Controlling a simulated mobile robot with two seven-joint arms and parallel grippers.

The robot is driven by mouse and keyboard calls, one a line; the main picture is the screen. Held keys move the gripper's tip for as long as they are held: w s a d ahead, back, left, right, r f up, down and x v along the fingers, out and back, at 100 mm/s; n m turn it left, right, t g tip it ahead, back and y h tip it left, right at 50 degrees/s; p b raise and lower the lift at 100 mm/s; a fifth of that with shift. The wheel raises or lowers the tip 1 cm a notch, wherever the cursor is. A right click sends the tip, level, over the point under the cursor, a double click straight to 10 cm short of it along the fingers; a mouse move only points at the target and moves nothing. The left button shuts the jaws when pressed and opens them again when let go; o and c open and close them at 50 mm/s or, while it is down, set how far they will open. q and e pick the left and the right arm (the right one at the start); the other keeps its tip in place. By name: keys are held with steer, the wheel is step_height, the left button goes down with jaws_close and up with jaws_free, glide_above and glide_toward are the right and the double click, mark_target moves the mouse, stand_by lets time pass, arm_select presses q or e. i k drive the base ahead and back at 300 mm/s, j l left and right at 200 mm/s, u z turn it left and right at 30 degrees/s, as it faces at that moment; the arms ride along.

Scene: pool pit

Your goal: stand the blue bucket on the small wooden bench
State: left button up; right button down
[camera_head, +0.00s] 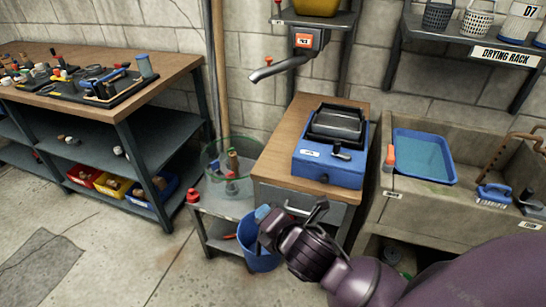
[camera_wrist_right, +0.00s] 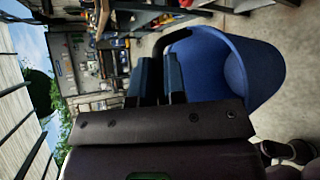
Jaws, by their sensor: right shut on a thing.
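The blue bucket (camera_head: 258,253) hangs in front of the metal shelf stand in the head view, low and near the middle. Its wide blue side also shows in the right wrist view (camera_wrist_right: 225,65), where the picture is turned sideways. My right gripper (camera_head: 266,213) is at the bucket's top and shut on it. Its fingers (camera_wrist_right: 160,78) are beside the bucket's dark rim or handle; the exact grip point is hidden. I cannot tell whether the bucket touches anything below. No small separate wooden bench is clearly seen. My left gripper is not in view.
A wood-topped cabinet (camera_head: 270,160) carries a blue machine (camera_head: 330,150). A long wood-topped workbench (camera_head: 155,76) with tools stands left, a concrete sink (camera_head: 440,205) right. A metal shelf stand (camera_head: 222,203) is close behind the bucket. The floor at left front (camera_head: 130,250) is clear.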

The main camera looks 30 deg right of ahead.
mark_target(282, 145)
steer(key=i+j, duration=0.2)
steer(key=i, duration=0.2)
steer(key=i+j, duration=0.25)
steer(key=i, duration=0.2)
steer(key=i+j, duration=0.2)
steer(key=i, duration=0.2)
steer(key=i+j+z, duration=0.1)
steer(key=i+j, duration=0.15)
steer(key=i, duration=0.2)
steer(key=i+z, duration=0.1)
steer(key=z, duration=1)
